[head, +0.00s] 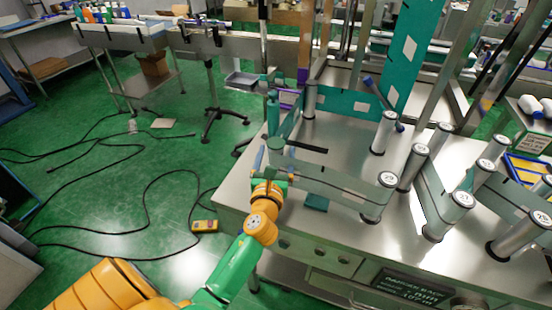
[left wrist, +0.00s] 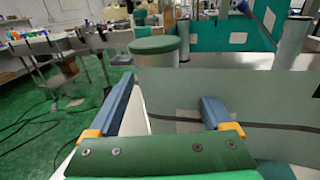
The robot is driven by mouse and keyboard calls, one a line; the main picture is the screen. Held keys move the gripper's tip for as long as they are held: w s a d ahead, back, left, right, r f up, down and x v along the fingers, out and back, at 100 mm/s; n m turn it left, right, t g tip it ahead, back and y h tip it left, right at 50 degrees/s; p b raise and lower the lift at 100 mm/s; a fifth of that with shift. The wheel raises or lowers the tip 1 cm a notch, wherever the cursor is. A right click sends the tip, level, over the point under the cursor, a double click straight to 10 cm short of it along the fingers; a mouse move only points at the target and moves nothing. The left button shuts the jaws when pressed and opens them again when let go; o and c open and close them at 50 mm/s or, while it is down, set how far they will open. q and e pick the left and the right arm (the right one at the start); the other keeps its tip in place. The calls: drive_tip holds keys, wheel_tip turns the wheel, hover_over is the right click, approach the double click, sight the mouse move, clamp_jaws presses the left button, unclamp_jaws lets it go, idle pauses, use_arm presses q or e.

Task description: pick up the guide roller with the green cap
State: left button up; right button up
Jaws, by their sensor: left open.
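The guide roller with the green cap (left wrist: 155,46) stands upright just ahead of my left gripper in the left wrist view, with teal-grey web passing in front of its lower part. In the head view its cap (head: 276,142) shows at the left edge of the metal table, close to my fingers. My left gripper (left wrist: 168,88) is open, with its two blue fingers spread and the cap beyond their tips. In the head view my left gripper (head: 273,161) reaches up to the table's left edge. The roller's lower body is hidden. My right gripper is not in view.
Several silver rollers with white caps, such as one nearby (head: 378,199), stand on the metal table (head: 340,240) with teal web threaded around them. A tall teal panel (head: 407,50) rises behind. Black cables (head: 150,190) and a yellow device (head: 204,226) lie on the green floor.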

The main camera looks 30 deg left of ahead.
use_arm(q)
drive_tip(key=shift+f+x, duration=0.25)
drive_tip(key=shift+x, duration=1)
drive_tip(key=shift+s+d+r, duration=0.1)
drive_tip(key=shift+s+r, duration=0.05)
drive_tip(key=shift+s, duration=0.05)
drive_tip(key=c, duration=0.7)
clamp_jaws()
